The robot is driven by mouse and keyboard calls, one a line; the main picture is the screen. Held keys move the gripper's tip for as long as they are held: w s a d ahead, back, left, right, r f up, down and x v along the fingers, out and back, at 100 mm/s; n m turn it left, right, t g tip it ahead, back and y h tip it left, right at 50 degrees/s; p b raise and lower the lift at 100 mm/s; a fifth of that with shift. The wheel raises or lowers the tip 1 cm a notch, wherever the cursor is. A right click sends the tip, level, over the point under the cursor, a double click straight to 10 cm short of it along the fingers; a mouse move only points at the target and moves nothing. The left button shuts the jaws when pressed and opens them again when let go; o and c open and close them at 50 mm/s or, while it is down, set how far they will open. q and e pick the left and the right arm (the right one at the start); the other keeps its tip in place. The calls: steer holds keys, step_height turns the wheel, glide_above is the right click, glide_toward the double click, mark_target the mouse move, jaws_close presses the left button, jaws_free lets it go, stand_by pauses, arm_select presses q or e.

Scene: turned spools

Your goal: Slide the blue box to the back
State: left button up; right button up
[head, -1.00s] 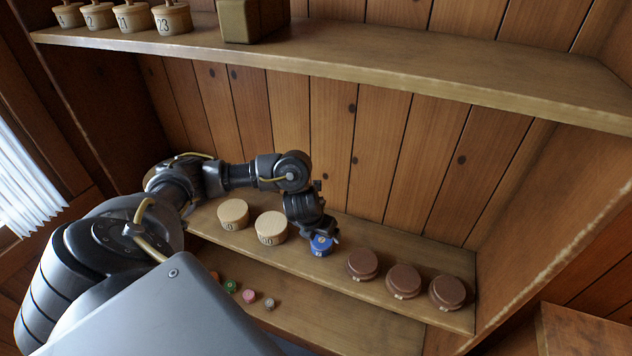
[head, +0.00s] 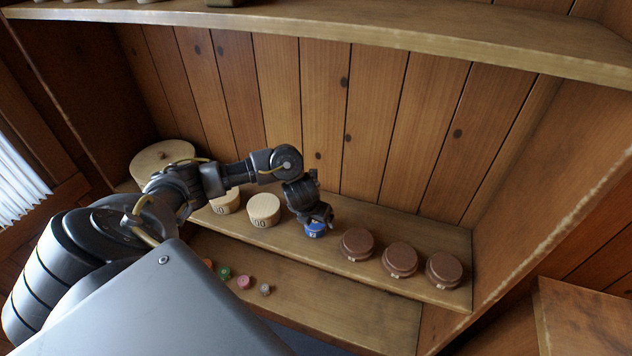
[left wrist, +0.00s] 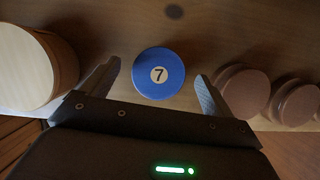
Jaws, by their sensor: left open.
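The blue box (head: 315,231) is a small round blue container on the middle shelf, partly covered by my gripper in the head view. My left gripper (head: 318,222) is right at the box in the head view. In the left wrist view the left gripper (left wrist: 158,88) is open, one finger on each side of the box, with a gap visible at both sides. My right gripper is not in view.
Pale round boxes (head: 264,209) stand left of the blue box, and brown round boxes (head: 357,244) stand to its right. The shelf (head: 430,225) is bare behind the brown boxes. Small coloured spools (head: 243,282) lie on the lower shelf. An upper shelf (head: 400,38) hangs above.

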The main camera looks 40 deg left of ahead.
arm_select(q)
steer(key=shift+x, duration=1.55)
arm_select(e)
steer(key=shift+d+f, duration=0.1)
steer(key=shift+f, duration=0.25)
